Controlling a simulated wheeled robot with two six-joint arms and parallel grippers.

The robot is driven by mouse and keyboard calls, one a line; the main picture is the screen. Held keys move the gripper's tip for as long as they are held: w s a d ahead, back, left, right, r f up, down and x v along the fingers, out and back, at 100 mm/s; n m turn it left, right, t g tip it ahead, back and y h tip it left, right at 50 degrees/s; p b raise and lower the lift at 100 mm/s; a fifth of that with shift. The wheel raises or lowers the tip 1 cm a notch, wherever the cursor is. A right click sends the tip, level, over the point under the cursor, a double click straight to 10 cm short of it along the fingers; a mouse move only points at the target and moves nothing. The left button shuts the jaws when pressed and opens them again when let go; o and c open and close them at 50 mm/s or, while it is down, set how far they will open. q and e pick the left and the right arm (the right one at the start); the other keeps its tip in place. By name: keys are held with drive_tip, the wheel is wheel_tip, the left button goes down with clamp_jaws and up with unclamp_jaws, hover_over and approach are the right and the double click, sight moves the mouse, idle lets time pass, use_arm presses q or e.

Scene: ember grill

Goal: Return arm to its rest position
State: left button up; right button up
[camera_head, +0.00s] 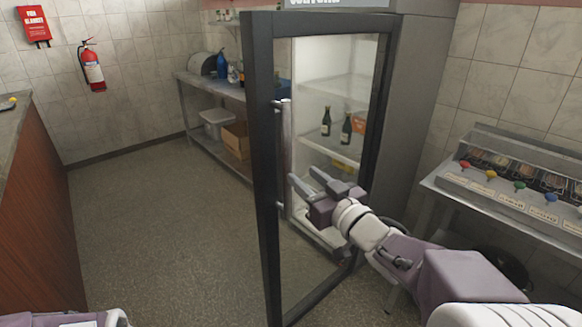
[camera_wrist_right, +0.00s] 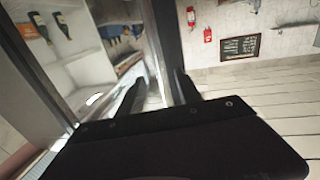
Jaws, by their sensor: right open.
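My right gripper (camera_head: 304,178) is open and empty. It reaches in from the right in the head view, overlapping the cooler's glass door, with its fingertips a little right of the long door handle (camera_head: 285,150). The black-framed door (camera_head: 262,130) stands swung open. In the right wrist view, the two dark fingers (camera_wrist_right: 158,92) are apart, and a pale upright bar shows beyond them. I cannot tell whether the gripper touches the door. A purple-and-white part of my own body shows at the bottom left; the left gripper is not in view.
The cooler (camera_head: 420,100) holds dark bottles (camera_head: 346,128) on a shelf. A condiment counter (camera_head: 515,205) is at right, a steel shelf table (camera_head: 205,85) at the back. A wood-fronted counter (camera_head: 40,220) stands left. The floor (camera_head: 150,220) between is clear.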

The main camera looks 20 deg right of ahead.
drive_tip(key=shift+a, duration=0.1)
drive_tip(key=a+f+g+y, duration=0.1)
drive_tip(key=a+f+y, duration=0.15)
drive_tip(key=a, duration=0.35)
wheel_tip(320, 180, down, 18)
drive_tip(key=s+d+m+g+h, duration=0.1)
drive_tip(key=d+m+g+h, duration=0.15)
drive_tip(key=g+h, duration=0.3)
drive_tip(key=s+f+g, duration=0.5)
drive_tip(key=s, duration=0.3)
drive_tip(key=s+f+g, duration=0.5)
drive_tip(key=s, duration=0.3)
wheel_tip(320, 180, up, 14)
drive_tip(key=p, duration=1.3)
drive_tip(key=shift+s+d+h+p, duration=0.25)
drive_tip(key=shift+s+h+p, duration=0.05)
